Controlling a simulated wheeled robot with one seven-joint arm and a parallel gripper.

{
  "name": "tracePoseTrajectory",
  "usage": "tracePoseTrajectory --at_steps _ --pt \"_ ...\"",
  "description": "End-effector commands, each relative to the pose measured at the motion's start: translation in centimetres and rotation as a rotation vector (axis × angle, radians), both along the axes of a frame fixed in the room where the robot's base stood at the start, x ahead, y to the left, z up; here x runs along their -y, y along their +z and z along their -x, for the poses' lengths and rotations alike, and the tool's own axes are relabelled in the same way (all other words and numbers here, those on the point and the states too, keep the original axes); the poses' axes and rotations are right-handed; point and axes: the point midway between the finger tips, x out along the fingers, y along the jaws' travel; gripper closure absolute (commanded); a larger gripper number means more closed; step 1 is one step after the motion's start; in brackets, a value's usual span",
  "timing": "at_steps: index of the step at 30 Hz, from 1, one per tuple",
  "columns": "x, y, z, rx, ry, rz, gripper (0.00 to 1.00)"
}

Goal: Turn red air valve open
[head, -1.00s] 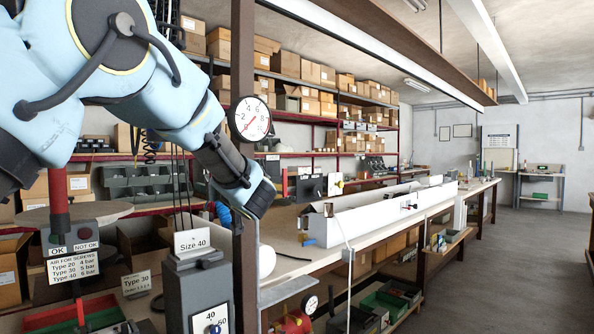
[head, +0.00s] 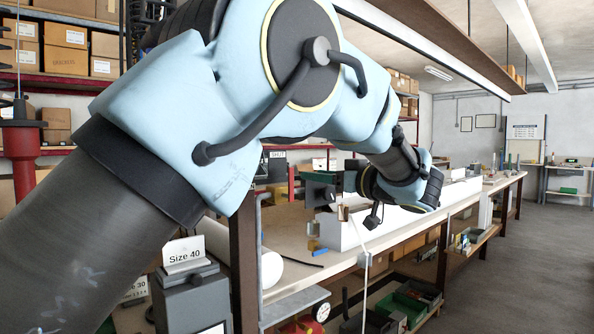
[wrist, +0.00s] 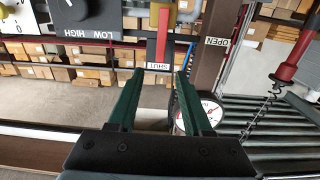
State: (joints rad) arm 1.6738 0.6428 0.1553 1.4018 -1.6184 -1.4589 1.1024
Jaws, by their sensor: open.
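My gripper (wrist: 158,74) has two green fingers, spread apart and empty. The lever shows between and just beyond the fingertips; contact cannot be told. In the head view my arm reaches over the bench, and the lever cannot be made out there.
A round pressure gauge (wrist: 205,117) is partly behind the right finger. A dark LOW/HIGH knob panel (wrist: 85,18) is at upper left. In the head view, a long white housing (head: 400,215) lies on the bench, and a Size 40 stand (head: 190,295) is at front left.

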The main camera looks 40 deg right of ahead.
Motion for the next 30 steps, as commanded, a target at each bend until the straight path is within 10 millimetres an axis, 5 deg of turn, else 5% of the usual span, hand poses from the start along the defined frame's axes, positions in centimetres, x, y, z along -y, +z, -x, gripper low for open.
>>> tracePoseTrajectory --at_steps 15,30 --pt "0.4 0.3 -8.7 0.001 0.002 0.000 0.50" --pt "0.6 0.0 -10.1 0.000 -0.001 0.001 0.52"
